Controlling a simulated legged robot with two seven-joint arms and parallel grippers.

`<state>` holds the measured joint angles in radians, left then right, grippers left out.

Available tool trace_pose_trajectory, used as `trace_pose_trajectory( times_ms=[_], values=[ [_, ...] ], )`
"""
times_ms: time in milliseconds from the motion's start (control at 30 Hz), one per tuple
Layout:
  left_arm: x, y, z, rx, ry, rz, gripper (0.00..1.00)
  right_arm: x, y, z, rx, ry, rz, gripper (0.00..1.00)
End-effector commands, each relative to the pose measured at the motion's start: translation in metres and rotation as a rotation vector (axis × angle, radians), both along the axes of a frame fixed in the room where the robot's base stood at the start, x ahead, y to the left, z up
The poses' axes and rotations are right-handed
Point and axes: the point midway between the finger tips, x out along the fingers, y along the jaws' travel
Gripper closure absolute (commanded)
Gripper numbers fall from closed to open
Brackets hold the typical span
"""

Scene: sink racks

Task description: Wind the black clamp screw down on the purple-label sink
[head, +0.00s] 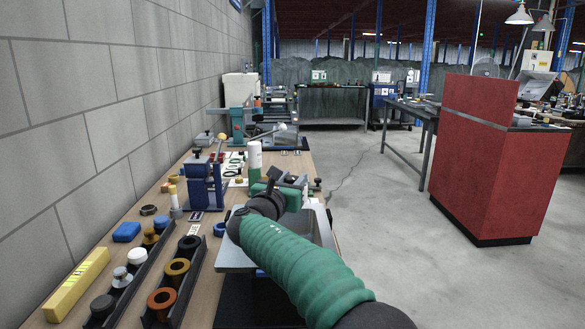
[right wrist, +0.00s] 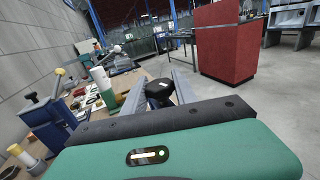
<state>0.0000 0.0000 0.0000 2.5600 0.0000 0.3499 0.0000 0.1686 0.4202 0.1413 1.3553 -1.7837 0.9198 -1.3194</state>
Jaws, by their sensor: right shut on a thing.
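My right arm reaches forward over the bench in the head view, and its green gripper (head: 292,187) is at the bench's right side. In the right wrist view the two grey fingers (right wrist: 160,90) are shut on a black round knob (right wrist: 159,88), which looks like the clamp screw's head. The screw's shaft and whatever lies below it are hidden by the gripper body. A grey metal tray-like sink (head: 235,257) shows partly under my arm. My left gripper is not in view.
A blue press (head: 205,185) with a yellow-knobbed lever stands left of my gripper. Black racks with rings (head: 168,285), a blue block (head: 127,232) and a yellow bar (head: 77,285) fill the near left. A red cabinet (head: 475,165) stands across open floor.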

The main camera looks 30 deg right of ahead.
Motion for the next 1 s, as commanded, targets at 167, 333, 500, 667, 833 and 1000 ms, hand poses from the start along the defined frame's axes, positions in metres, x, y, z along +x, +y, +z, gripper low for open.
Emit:
trace_pose_trajectory(
  times_ms=[167, 333, 500, 667, 833, 1000],
  values=[
    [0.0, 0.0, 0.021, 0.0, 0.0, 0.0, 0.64, 0.001, 0.001, 0.007, -0.004, -0.004, -0.069, 1.0],
    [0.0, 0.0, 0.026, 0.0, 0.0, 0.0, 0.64, 0.0, 0.0, 0.005, -0.003, -0.005, -0.106, 1.0],
    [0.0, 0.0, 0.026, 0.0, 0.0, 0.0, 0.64, 0.0, 0.0, 0.005, -0.004, -0.007, -0.116, 1.0],
    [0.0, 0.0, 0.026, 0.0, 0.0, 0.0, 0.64, 0.0, 0.0, 0.005, -0.004, -0.009, -0.115, 1.0],
    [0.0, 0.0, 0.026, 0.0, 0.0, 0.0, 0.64, 0.0, 0.0, 0.005, -0.005, -0.008, -0.115, 0.59],
    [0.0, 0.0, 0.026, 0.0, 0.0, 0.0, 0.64, 0.0, 0.0, 0.003, -0.003, -0.005, -0.116, 0.46]
  ],
)
